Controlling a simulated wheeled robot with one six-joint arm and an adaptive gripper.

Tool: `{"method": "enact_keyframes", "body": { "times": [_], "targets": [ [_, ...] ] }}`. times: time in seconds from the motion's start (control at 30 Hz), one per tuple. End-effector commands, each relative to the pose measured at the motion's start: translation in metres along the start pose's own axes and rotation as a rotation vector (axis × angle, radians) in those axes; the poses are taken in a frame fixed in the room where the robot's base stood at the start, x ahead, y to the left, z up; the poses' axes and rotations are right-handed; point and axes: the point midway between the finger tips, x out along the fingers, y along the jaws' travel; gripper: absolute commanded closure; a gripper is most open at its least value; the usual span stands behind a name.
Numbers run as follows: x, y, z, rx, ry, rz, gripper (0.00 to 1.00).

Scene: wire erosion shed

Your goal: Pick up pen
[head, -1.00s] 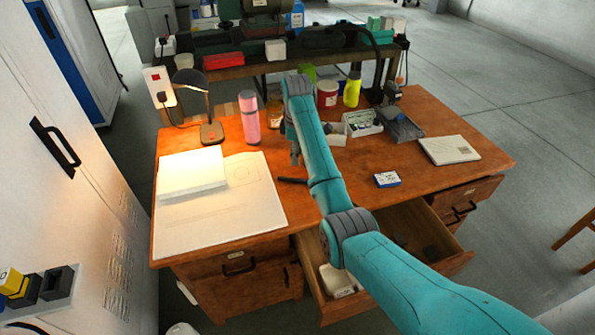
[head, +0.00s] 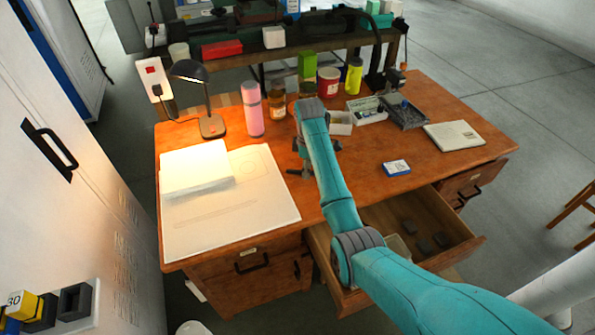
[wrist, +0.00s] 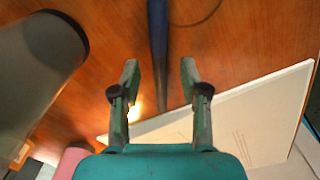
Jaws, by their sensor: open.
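The pen (wrist: 158,50) is a long, thin, dark blue and grey shape on the brown desk in the wrist view. It runs from the top edge down between the two fingers of my gripper (wrist: 160,82). The fingers are open, one on each side of it, with gaps showing. In the head view, my gripper (head: 306,168) is low over the desk, mostly hidden by my arm. A short dark end of the pen (head: 293,172) shows beside it. Whether the fingertips touch the desk cannot be told.
White sheets (head: 245,215) lie left of my gripper. A pink bottle (head: 252,112), lamp (head: 211,125), brown jar (head: 277,102) and open white box (head: 340,125) stand behind. A small blue-white box (head: 397,167) lies right. The front drawer (head: 462,245) is open.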

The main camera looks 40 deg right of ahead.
Motion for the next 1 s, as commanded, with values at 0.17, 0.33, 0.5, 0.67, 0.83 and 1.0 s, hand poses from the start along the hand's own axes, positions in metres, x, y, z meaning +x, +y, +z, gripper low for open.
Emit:
{"method": "enact_keyframes", "body": {
  "times": [0.17, 0.33, 0.5, 0.67, 0.83, 1.0],
  "targets": [
    [0.007, -0.001, 0.006, 0.001, 0.000, 0.001, 0.55],
    [0.006, -0.001, 0.005, 0.001, 0.000, 0.001, 0.70],
    [0.006, -0.001, 0.005, 0.001, 0.000, 0.001, 1.00],
    [0.006, -0.001, 0.005, 0.001, 0.000, 0.001, 1.00],
    [0.004, 0.000, 0.004, 0.000, 0.001, 0.002, 1.00],
    [-0.016, 0.004, -0.009, 0.000, 0.001, 0.003, 1.00]
  ]
}}
